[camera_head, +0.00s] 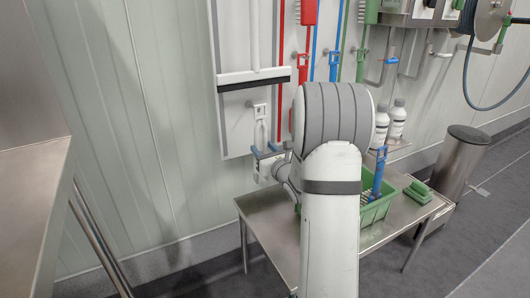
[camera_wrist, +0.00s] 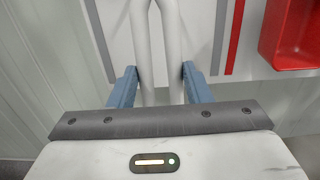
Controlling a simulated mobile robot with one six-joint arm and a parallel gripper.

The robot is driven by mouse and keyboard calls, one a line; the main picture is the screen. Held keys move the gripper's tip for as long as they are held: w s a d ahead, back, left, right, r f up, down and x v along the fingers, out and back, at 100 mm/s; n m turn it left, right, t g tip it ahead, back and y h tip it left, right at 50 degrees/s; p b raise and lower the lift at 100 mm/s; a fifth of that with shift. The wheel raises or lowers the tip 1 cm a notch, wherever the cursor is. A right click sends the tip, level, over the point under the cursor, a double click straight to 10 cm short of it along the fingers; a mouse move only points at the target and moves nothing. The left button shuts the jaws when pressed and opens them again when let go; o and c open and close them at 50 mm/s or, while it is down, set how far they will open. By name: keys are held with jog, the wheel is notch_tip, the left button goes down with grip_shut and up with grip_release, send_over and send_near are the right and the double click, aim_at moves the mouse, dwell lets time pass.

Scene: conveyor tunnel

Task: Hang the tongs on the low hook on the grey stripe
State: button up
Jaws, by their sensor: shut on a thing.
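The pale grey tongs (camera_wrist: 141,45) show in the wrist view as two long arms running up between my gripper's blue fingers (camera_wrist: 154,88). In the head view the tongs (camera_head: 262,132) stand roughly upright in front of the white board, and my gripper (camera_head: 266,155) is shut on them low down. A small light hook plate (camera_head: 259,108) is on the board at the top of the tongs. I cannot tell whether the tongs touch the hook or hang on it. My arm hides part of the board's right side.
A squeegee (camera_head: 252,79) hangs just above the hook. Red, blue and green tools hang to the right, including a red brush (camera_head: 309,12). A steel table (camera_head: 262,222) with a green crate (camera_head: 375,211) stands below. A red holder (camera_wrist: 295,35) is near in the wrist view.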

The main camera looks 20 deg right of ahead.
jog(key=shift+w+a, duration=0.1)
jog(key=shift+w, duration=1.8)
jog(key=shift+f+b, duration=0.85)
jog(key=shift+b, duration=0.1)
jog(key=o, duration=1.5)
jog(key=s+p, duration=0.2)
jog(key=s, duration=0.5)
jog(key=shift+s+f, duration=0.1)
jog(key=shift+s, duration=0.3)
